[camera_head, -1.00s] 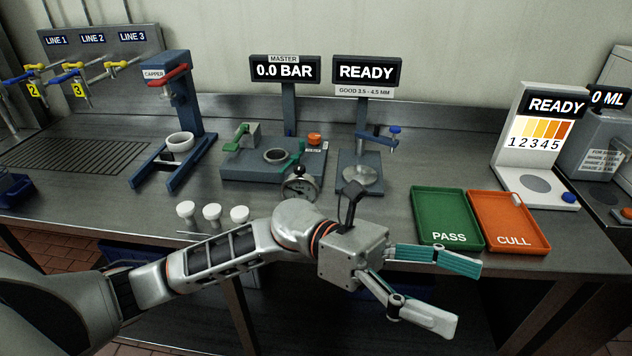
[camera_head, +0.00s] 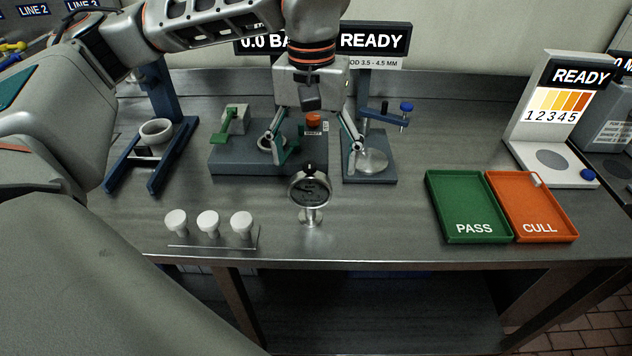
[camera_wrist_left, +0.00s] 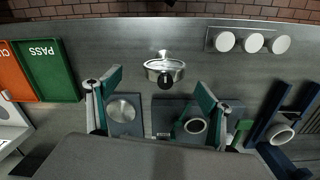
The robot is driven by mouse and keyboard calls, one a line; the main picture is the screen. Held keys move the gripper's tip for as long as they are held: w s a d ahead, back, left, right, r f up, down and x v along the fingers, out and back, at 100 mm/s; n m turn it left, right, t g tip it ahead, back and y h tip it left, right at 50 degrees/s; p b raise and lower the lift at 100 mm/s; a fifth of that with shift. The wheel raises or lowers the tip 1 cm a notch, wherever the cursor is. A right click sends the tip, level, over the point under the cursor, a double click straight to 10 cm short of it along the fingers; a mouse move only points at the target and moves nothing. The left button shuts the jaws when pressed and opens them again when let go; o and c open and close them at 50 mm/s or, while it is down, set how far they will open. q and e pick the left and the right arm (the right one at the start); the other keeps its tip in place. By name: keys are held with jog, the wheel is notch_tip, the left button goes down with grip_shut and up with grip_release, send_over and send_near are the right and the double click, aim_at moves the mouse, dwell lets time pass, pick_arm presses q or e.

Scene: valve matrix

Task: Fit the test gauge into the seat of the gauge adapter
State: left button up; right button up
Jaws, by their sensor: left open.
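The test gauge (camera_head: 310,190), round with a dark face and metal rim, stands upright on a short stem and round foot near the front of the bench. It also shows in the wrist view (camera_wrist_left: 164,71). Behind it is a grey block with a ring-shaped seat (camera_head: 266,143) and green clamps, apparently the gauge adapter; the seat looks empty in the wrist view (camera_wrist_left: 195,126). My left gripper (camera_head: 315,152) points down behind the gauge, fingers spread wide and empty. In the wrist view, the gauge lies between and just beyond the fingertips. My right gripper is not in view.
Several white-capped pieces (camera_head: 208,222) stand on a small rack left of the gauge. A blue capper stand (camera_head: 160,160) is at left. A measuring station (camera_head: 372,165) sits behind right. The green PASS tray (camera_head: 468,205) and orange CULL tray (camera_head: 532,207) are right; bench between gauge and trays is clear.

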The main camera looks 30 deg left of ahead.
aim_at(310, 185)
pick_arm(q)
jog(key=shift+w+a+r, duration=0.2)
jog(key=shift+a+r, duration=0.05)
jog(key=shift+a, duration=0.25)
jog(key=shift+a+f, duration=0.1)
jog(key=shift+f, duration=0.1)
jog(key=f, duration=0.7)
jog(key=shift+s+f, duration=0.15)
jog(key=shift+s, duration=0.1)
jog(key=c, duration=1.4)
